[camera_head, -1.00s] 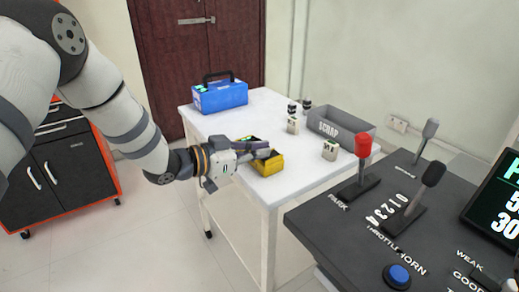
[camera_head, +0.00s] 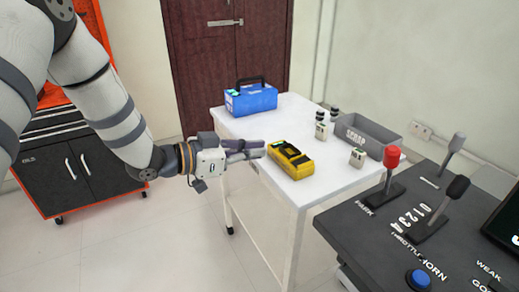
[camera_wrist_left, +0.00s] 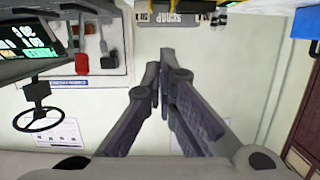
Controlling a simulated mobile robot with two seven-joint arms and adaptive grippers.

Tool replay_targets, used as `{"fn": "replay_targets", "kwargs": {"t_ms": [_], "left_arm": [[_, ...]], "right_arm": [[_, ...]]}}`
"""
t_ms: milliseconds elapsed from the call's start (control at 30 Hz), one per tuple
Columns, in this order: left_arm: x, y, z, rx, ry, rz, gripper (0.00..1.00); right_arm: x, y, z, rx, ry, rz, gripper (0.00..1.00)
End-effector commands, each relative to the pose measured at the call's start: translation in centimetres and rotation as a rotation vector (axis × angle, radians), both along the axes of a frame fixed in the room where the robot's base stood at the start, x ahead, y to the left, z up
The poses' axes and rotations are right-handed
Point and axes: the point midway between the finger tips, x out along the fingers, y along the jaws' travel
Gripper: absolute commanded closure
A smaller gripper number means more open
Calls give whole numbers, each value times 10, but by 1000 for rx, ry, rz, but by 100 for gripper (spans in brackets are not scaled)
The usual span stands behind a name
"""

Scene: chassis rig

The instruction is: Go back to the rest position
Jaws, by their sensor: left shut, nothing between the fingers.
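My left gripper (camera_head: 262,149) comes in from the left in the head view. Its fingers are together and empty, just left of the yellow device (camera_head: 291,160) on the white table (camera_head: 330,182). In the left wrist view the left gripper's fingers (camera_wrist_left: 164,68) meet at their tips with nothing between them. My right gripper is not in view.
A dark console (camera_head: 385,235) with levers is at the lower right. A black and orange cabinet (camera_head: 75,165) stands at the left. Floor between cabinet and table is clear.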

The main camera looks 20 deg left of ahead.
Motion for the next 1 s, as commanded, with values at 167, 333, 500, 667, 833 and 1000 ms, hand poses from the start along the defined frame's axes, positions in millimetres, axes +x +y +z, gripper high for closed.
{"fn": "replay_targets", "kwargs": {"t_ms": [167,333,500,667,833,1000], "left_arm": [[0,0,-1,1,1,0,100],[-1,-1,-7,1,18,8,100],[-44,-12,-109,29,330,152,100],[-156,-16,-225,141,768,331,100],[-300,-11,-282,309,1175,468,100],[-389,-3,-287,433,1402,541,100]], "right_arm": [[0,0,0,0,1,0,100],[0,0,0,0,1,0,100],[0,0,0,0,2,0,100],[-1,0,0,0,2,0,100],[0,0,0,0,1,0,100],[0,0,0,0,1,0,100]]}}
